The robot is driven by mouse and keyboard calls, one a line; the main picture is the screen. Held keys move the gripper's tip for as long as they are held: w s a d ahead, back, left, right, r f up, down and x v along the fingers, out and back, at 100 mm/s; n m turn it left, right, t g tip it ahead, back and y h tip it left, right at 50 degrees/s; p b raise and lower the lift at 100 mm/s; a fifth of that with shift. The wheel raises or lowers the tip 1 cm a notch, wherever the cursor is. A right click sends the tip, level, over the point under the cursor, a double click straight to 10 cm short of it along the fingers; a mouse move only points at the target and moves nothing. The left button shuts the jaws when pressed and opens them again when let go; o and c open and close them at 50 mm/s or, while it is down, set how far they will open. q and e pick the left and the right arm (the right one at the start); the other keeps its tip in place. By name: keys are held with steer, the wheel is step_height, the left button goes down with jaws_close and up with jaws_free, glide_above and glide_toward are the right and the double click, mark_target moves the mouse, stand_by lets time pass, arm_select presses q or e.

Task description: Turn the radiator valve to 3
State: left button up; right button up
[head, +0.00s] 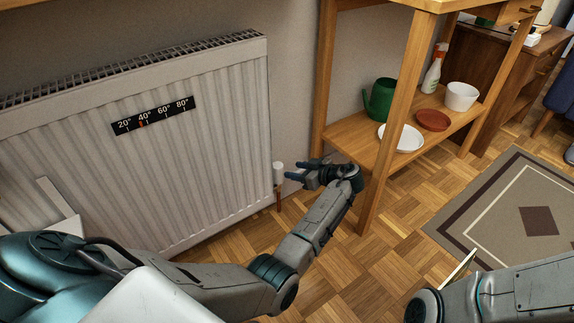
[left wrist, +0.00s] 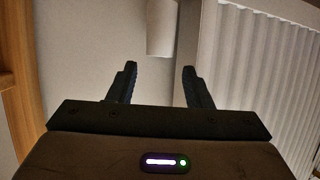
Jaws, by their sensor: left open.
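The radiator (head: 140,140) is a ribbed white panel on the wall at the left. The radiator valve (head: 279,173) is a small white cylinder at its lower right corner, on a thin pipe. My left gripper (head: 288,170) reaches toward the valve from the right, with its fingers pointing at it. In the left wrist view the fingers (left wrist: 160,82) are apart and empty, and the white valve (left wrist: 160,30) is ahead of them. No number on the valve can be read. My right arm shows at the lower right, but its gripper is not visible.
A wooden shelf unit (head: 408,80) stands close to the right of my left gripper, holding a green watering can (head: 381,99), a spray bottle (head: 434,70), a white plate (head: 402,138) and bowls. A temperature strip (head: 153,115) is on the radiator. A patterned rug (head: 500,215) lies at the right.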

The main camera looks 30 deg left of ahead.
arm_select(q)
steer(key=p+v, duration=0.1)
steer(key=v, duration=0.3)
steer(key=shift+d, duration=0.15)
